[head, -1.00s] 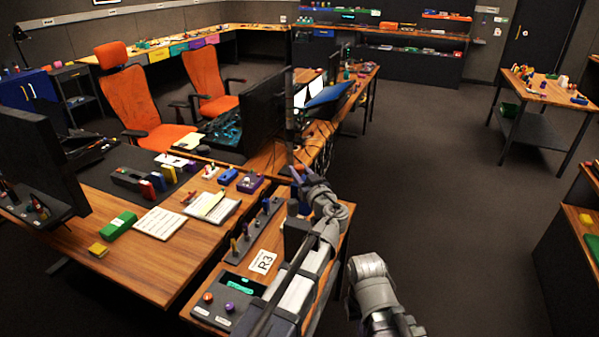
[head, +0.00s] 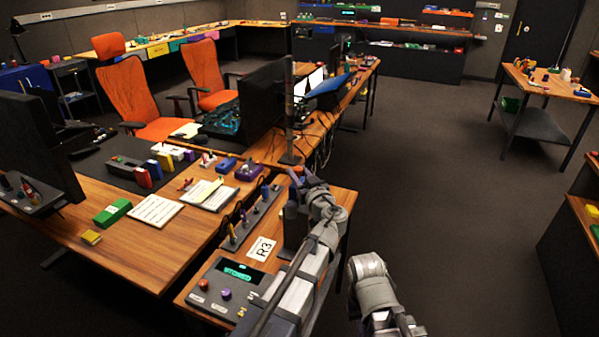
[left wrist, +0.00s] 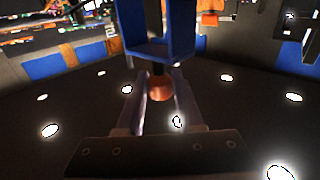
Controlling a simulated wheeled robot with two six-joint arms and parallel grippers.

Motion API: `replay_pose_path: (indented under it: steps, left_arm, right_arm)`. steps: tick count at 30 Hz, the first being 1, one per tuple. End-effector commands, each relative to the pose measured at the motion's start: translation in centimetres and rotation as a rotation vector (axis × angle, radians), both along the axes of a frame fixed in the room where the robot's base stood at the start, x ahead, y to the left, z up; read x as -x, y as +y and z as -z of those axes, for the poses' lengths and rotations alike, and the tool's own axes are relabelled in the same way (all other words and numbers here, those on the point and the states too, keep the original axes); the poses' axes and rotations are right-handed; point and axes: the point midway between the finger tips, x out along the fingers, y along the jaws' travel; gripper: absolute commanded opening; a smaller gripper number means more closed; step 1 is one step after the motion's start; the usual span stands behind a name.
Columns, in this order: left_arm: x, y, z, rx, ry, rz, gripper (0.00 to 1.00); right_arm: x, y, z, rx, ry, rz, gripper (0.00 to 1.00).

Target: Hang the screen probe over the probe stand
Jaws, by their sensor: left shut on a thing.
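My left gripper (head: 297,178) reaches out over the far end of the side table, and its tips are small and hard to make out in the head view. In the left wrist view, its two fingers (left wrist: 160,98) are closed around a piece with a round orange end, a black neck and a blue bracket-like frame. I take this piece to be the screen probe (left wrist: 160,52). A dark rack (head: 252,222) with several upright coloured pieces stands on the side table. A tall dark post (head: 289,115) stands beyond my gripper. I cannot tell which is the probe stand. My right gripper is out of view.
A control panel (head: 210,307) with knobs and a small green display sits at the side table's near end, beside a white R3 card (head: 261,248). Monitors (head: 262,100) and desk items lie left. Open floor (head: 430,190) lies right.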

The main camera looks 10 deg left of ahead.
Motion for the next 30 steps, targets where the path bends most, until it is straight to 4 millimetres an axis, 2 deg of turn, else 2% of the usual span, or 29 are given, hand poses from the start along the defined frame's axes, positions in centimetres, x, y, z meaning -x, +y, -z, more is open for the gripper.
replay_pose_path:
  steps: [1, 30]
  left_arm:
    - [-0.1, 0.0, 0.8, -0.001, 0.0, 0.0, 0.0]
    - [0.0, 0.0, 8.0, -0.001, 0.0, 0.0, 0.0]
  right_arm:
    - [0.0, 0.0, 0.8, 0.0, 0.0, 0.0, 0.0]
    - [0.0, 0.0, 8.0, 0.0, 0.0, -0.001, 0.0]
